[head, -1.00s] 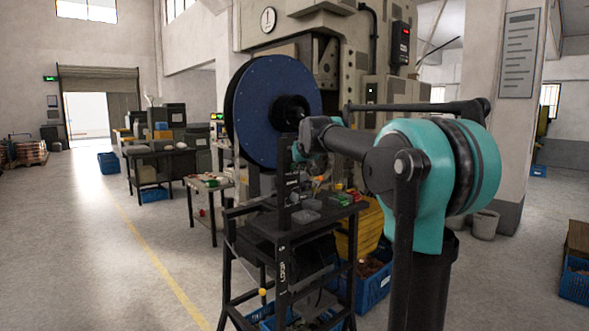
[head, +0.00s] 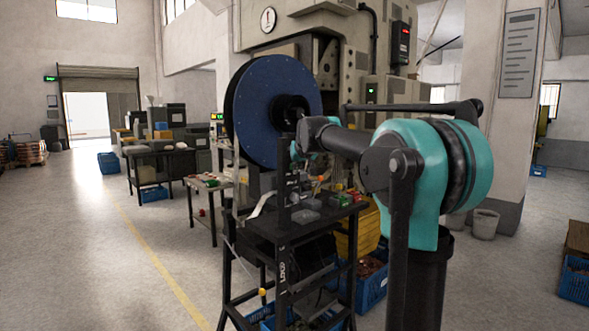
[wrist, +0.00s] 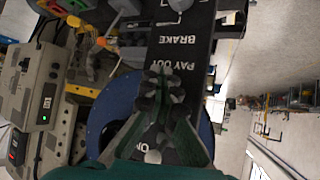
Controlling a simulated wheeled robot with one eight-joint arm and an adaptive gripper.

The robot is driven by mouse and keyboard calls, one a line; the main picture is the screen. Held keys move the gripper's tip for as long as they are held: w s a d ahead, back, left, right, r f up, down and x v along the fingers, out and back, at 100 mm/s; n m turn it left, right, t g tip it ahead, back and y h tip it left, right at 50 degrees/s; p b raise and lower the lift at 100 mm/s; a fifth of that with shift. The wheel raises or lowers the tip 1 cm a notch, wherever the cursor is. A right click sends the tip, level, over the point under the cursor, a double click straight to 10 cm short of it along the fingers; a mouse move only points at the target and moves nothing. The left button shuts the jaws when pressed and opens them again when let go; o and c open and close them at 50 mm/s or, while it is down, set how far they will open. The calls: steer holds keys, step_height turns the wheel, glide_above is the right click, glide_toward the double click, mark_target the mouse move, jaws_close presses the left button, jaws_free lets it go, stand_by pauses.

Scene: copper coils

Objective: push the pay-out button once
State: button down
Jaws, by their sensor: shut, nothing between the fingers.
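The black control panel (wrist: 180,50) runs down the middle of the wrist view, with white lettering reading "BRAKE", "PAY OUT" and, lower down, "ON". My gripper (wrist: 161,76) is shut and empty, its fingertips at the panel beside the "PAY OUT" lettering. The fingers cover the spot by that label, so I cannot make out the pay-out button or tell whether the tips touch it. In the head view the panel is the upright black post (head: 283,185) on the stand. My arm reaches to it from the right.
A big blue reel (head: 270,105) stands behind the post. The black stand (head: 275,232) carries small grey and coloured items. A pale curved strip (head: 262,203) hangs left of the post. Blue crates (head: 372,285) sit below. Open floor lies to the left.

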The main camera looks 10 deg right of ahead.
stand_by(0.3)
steer(key=shift+s+d, duration=0.55)
steer(key=shift+s, duration=0.2)
steer(key=s+d, duration=0.1)
steer(key=s, duration=0.1)
steer(key=s+d, duration=0.2)
stand_by(0.5)
stand_by(0.4)
steer(key=s+d+f+g, duration=0.1)
steer(key=s+f+g, duration=0.2)
steer(key=s+f, duration=1.7)
steer(key=s+d+f+m+g+h, duration=0.1)
steer(key=s+d+f+g, duration=0.1)
steer(key=s+f, duration=1.7)
step_height(320, 180, down, 2)
steer(key=shift+s+f+g, duration=0.15)
steer(key=shift+s+g, duration=0.2)
steer(key=shift+g, duration=0.45)
